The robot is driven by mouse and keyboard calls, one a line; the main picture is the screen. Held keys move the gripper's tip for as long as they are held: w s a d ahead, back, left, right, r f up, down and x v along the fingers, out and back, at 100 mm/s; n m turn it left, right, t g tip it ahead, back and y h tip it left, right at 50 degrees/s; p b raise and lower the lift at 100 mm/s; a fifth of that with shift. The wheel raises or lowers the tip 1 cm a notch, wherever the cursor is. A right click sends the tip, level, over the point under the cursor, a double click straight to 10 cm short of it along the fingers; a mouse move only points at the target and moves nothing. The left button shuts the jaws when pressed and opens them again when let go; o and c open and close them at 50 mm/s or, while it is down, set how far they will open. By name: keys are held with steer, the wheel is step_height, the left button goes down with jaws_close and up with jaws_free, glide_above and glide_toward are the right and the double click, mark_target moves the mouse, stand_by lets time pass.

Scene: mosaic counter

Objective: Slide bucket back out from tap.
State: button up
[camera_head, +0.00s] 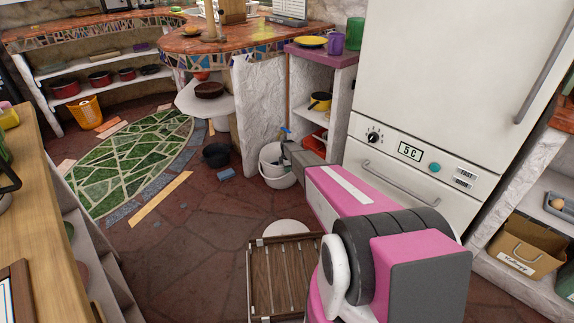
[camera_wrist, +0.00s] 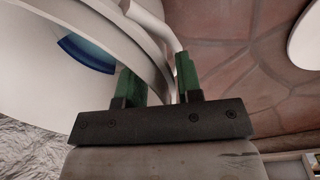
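The white bucket (camera_head: 279,182) stands on the floor against the stone counter wall, below a small blue-handled tap (camera_head: 285,132). My gripper is at the bucket's right side in the head view, its fingertips hidden behind the arm's end. In the wrist view my gripper (camera_wrist: 160,80) has its two green fingers apart. The curved rim of the bucket (camera_wrist: 40,75) and its pale handle (camera_wrist: 155,22) pass at or between the fingers. Some gap shows beside the right finger. A blue patch shows inside the bucket.
A black bowl (camera_head: 216,155) and a blue block (camera_head: 226,174) lie on the floor left of the bucket. A wooden slatted crate (camera_head: 284,277) and a white round thing (camera_head: 286,228) are nearer. The fridge (camera_head: 440,85) stands right. Open floor lies front left.

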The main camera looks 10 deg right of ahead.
steer(key=shift+f, duration=0.1)
jaws_close()
stand_by(1.4)
